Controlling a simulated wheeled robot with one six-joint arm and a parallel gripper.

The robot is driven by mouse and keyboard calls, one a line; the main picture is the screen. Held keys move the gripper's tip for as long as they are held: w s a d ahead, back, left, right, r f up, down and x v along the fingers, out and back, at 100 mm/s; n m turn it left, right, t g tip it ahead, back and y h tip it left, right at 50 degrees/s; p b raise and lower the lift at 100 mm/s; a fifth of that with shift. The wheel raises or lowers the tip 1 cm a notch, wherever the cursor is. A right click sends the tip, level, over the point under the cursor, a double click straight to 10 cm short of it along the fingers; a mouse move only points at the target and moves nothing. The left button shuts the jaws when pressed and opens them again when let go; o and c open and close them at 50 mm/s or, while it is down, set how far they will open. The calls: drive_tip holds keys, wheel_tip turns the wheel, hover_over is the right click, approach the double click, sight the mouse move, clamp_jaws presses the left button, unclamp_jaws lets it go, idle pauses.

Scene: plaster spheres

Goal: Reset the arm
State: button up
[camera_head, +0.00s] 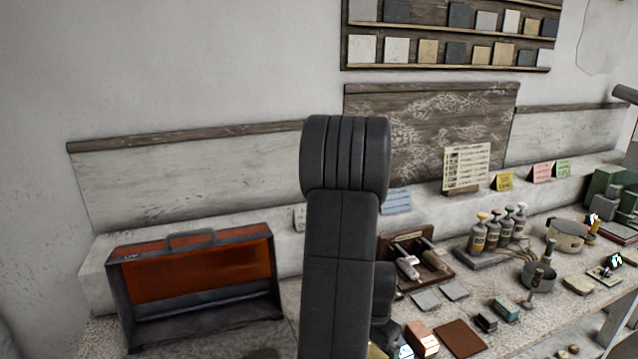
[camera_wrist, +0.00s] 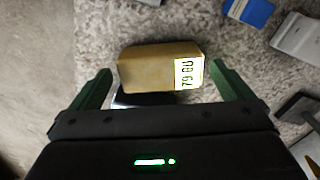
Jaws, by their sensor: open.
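My gripper (camera_wrist: 160,88) shows in the wrist view with its two green fingers spread apart, open. In the head view my dark arm rises through the middle of the picture and hides part of the bench. My gripper is not clearly seen there.
A red-and-black case (camera_head: 195,270) stands at the bench's left. A wooden tool rack (camera_head: 415,258), several bottles (camera_head: 495,232) and a pot (camera_head: 567,235) stand to the right. Blue (camera_wrist: 250,10) and grey (camera_wrist: 300,38) items lie beyond the tan block. Bare bench shows around it.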

drive_tip(key=shift+f, duration=1.6)
drive_tip(key=shift+r, duration=0.3)
drive_tip(key=shift+f, duration=0.1)
